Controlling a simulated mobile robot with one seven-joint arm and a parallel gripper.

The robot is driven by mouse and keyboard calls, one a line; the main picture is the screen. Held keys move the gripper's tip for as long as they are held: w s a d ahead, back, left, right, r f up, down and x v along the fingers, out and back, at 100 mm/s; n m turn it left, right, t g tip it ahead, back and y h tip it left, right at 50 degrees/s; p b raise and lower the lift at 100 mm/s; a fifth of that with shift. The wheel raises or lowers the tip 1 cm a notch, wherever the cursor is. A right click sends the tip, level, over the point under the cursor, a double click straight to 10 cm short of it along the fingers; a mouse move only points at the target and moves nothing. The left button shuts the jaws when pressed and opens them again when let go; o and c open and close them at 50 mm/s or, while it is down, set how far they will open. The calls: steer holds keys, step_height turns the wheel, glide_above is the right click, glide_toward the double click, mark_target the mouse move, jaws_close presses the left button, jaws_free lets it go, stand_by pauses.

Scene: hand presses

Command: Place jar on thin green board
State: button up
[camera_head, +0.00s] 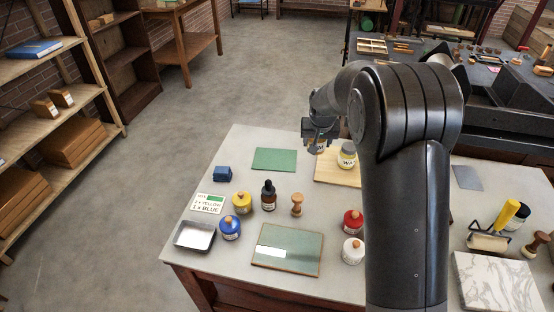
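The thin green board (274,159) lies flat and bare at the back left of the white table. A jar with a pale label and grey lid (347,155) stands upright on a light wooden board (338,178), partly beside my arm. My gripper (318,146) is above the back of the table, between the green board and this jar. A small pale labelled thing shows at its fingertips, over the wooden board's left corner; whether it is held is unclear. The fingers are too small and dark to tell open from shut.
Yellow (242,203), blue (230,228), red (353,222) and white (353,251) pots stand nearer. A dark bottle (268,196), wooden stamp (297,204), framed glass slab (287,248) and metal tray (194,236) are also there. My arm hides the table's middle right.

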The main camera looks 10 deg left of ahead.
steer(key=a+f, duration=0.2)
steer(key=a, duration=0.2)
steer(key=w+a+f, duration=0.1)
steer(key=a+f, duration=0.1)
steer(key=a, duration=0.1)
steer(key=a+f, duration=0.2)
steer(key=a, duration=0.2)
steer(key=shift+w+a+f, duration=0.35)
steer(key=shift+f, duration=0.05)
steer(key=shift+a+f, duration=0.1)
steer(key=shift+f, duration=1.95)
steer(key=shift+f, duration=0.2)
steer(key=o, duration=1.1)
